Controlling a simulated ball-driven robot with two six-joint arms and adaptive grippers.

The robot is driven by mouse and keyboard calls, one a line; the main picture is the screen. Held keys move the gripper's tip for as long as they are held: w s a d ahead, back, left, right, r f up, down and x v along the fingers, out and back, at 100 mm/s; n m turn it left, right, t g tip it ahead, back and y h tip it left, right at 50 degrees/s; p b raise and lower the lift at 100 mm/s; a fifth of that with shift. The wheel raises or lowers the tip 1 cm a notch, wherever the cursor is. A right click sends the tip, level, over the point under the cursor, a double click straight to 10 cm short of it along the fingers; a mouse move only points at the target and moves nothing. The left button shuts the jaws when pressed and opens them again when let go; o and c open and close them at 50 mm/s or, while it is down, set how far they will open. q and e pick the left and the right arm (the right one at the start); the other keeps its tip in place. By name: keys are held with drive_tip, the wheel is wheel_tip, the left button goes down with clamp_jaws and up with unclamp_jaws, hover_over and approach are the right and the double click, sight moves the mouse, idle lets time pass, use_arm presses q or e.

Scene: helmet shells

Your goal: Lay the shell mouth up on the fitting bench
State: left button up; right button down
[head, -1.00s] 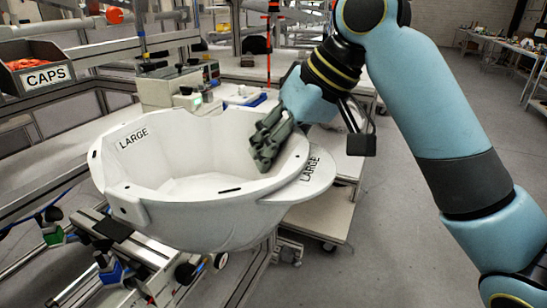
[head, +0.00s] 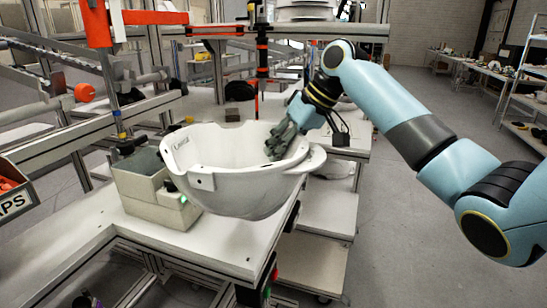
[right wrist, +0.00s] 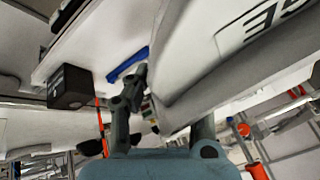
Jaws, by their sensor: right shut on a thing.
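The white helmet shell (head: 240,185) hangs mouth up in the middle of the head view, tilted slightly, with its brim to the right. My right gripper (head: 279,146) is shut on the shell's right wall near the brim, with one finger inside the mouth. In the right wrist view the gripper (right wrist: 165,105) has its fingers on both sides of the shell wall (right wrist: 205,60). A white bench top (head: 210,245) lies beneath the shell; whether the two touch is hard to tell. My left gripper is out of view.
A CAPS bin (head: 18,198) is at the left edge. White carts (head: 315,260) stand to the right. The bench's front is clear.

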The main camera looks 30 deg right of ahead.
drive_tip(key=w+d+r+p, duration=0.2)
drive_tip(key=w+d+p, duration=0.1)
drive_tip(key=d+p, duration=0.1)
use_arm(q)
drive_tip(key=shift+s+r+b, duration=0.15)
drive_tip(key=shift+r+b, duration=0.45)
drive_tip(key=shift+b, duration=1.5)
use_arm(e)
wheel_tip(320, 180, down, 9)
drive_tip(key=shift+r, duration=0.15)
drive_tip(key=c, duration=1.1)
unclamp_jaws()
drive_tip(key=shift+s, duration=0.1)
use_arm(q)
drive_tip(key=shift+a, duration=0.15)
